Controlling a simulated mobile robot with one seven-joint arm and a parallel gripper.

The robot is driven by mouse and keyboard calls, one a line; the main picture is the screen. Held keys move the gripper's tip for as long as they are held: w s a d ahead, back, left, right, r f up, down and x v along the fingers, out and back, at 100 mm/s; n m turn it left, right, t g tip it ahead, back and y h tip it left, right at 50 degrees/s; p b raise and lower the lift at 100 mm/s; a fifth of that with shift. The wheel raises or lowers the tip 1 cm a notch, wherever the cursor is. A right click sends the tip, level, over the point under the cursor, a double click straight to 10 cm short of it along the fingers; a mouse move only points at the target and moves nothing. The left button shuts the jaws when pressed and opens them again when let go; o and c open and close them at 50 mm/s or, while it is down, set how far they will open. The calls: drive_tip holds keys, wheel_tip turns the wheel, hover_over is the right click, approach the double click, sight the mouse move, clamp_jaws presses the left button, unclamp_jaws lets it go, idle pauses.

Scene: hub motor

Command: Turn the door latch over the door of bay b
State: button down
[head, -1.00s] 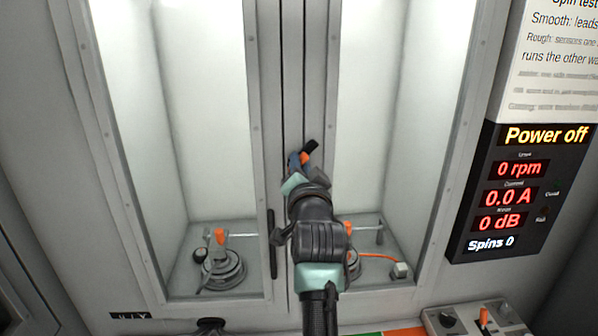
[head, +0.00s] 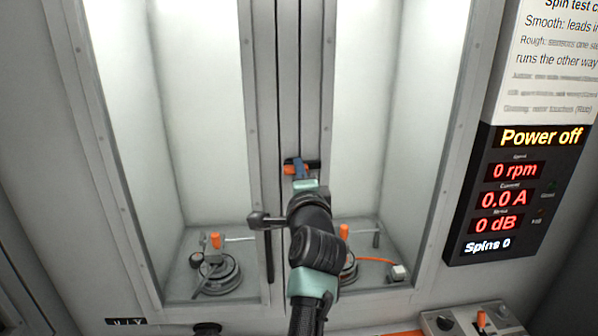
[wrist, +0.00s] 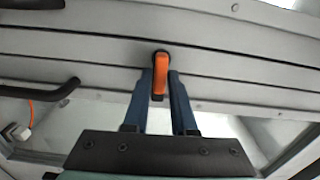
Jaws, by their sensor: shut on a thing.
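The door latch (head: 290,170) is a small orange bar on the grey post between two glazed bays, with a black part showing at its right in the head view. There it lies nearly level across the post. My gripper (head: 300,168) is shut on it. In the wrist view the orange latch (wrist: 161,75) stands between the two blue fingers of my gripper (wrist: 161,88). The right bay door (head: 385,150) and left bay door (head: 200,130) both look closed. I cannot read which is bay b. My arm hides the lower post.
A black upright handle (head: 269,256) is left of my arm. Each bay holds a round motor fixture, the left one (head: 217,272) in full view. A display (head: 515,195) at the right reads "Power off". A control box (head: 480,322) with an orange lever is below.

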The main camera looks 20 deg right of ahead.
drive_tip(key=shift+f+m, duration=0.1)
drive_tip(key=shift+m, duration=0.2)
idle(0.4)
drive_tip(key=c, duration=0.8)
unclamp_jaws()
drive_tip(key=shift+s, duration=0.1)
drive_tip(key=b+v, duration=0.4)
drive_tip(key=v, duration=0.8)
drive_tip(key=shift+s+a, duration=0.15)
drive_tip(key=shift+s, duration=0.25)
